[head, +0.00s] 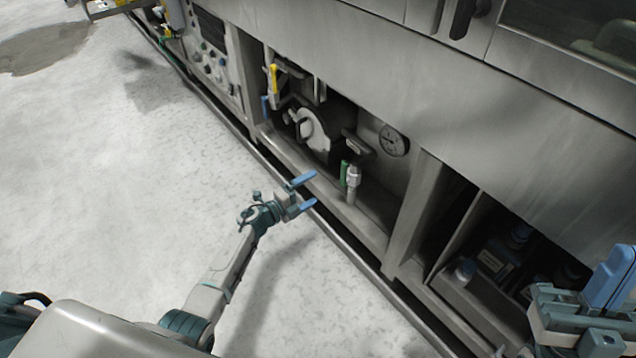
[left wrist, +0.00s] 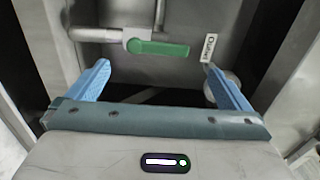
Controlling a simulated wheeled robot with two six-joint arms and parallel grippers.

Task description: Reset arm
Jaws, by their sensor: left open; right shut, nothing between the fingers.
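My left gripper (head: 308,191) is open and empty. Its two blue fingers stand apart in front of the lower bay of the steel washer, near a valve with a green handle (head: 344,174). In the left wrist view, the green handle (left wrist: 158,48) lies level on a pipe beyond the open fingers (left wrist: 160,85), apart from them. A small tag reading "Outlet" (left wrist: 209,46) is beside it. My right gripper (head: 608,280) is at the right edge of the head view, with its blue fingers together and nothing between them.
The washer's steel front (head: 370,70) runs diagonally across the head view. Its open bay holds a round white part (head: 313,130), a pressure gauge (head: 393,140) and a yellow handle (head: 273,79). Dark bottles (head: 497,258) stand in the right compartment. Bare floor (head: 130,170) lies to the left.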

